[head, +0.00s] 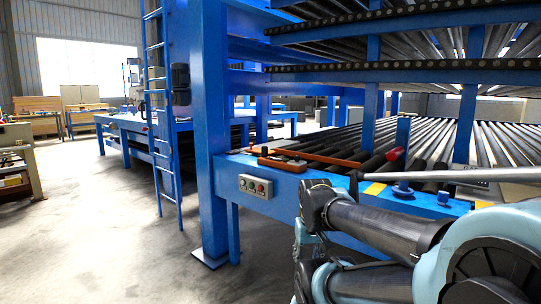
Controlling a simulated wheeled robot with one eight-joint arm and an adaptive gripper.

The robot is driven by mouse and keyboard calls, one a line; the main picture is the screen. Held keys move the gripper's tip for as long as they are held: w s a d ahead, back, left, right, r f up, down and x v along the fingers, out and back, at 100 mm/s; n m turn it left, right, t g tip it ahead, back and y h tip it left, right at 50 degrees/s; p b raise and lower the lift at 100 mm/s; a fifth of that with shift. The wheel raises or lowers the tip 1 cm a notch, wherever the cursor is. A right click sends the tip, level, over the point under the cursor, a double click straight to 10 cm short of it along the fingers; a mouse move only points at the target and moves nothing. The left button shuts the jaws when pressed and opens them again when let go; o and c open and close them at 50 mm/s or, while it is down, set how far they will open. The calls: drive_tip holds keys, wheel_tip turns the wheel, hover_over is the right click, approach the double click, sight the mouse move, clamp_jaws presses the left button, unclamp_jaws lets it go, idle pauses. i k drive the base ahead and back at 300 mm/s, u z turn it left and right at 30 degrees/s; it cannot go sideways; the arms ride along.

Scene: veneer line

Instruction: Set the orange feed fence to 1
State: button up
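The orange feed fence (318,157) is a long thin orange bar lying at the near left corner of the blue roller table (285,184). A shorter, thicker orange piece with a dark middle (282,163) lies beside it on the table's front edge. No scale or number is readable there, so I cannot tell the fence's setting. My arm comes in from the lower right, below and to the right of the fence, with clear space between them. My gripper cannot be made out in the head view.
A control box with buttons (256,186) is on the table's front face. A red cylinder (394,154), a blue knob (403,190) and a grey bar (440,175) are right of the fence. A blue post (209,130) and ladder (162,120) stand left. Open floor (85,235) lies at lower left.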

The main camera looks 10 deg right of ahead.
sight(322, 159)
drive_tip(key=k, duration=1.15)
drive_tip(key=u, duration=0.7)
drive_tip(key=i, duration=1.1)
drive_tip(key=u, duration=0.35)
drive_tip(key=i, duration=1.15)
drive_tip(key=z, duration=0.85)
drive_tip(key=i, duration=0.85)
drive_tip(key=z, duration=0.5)
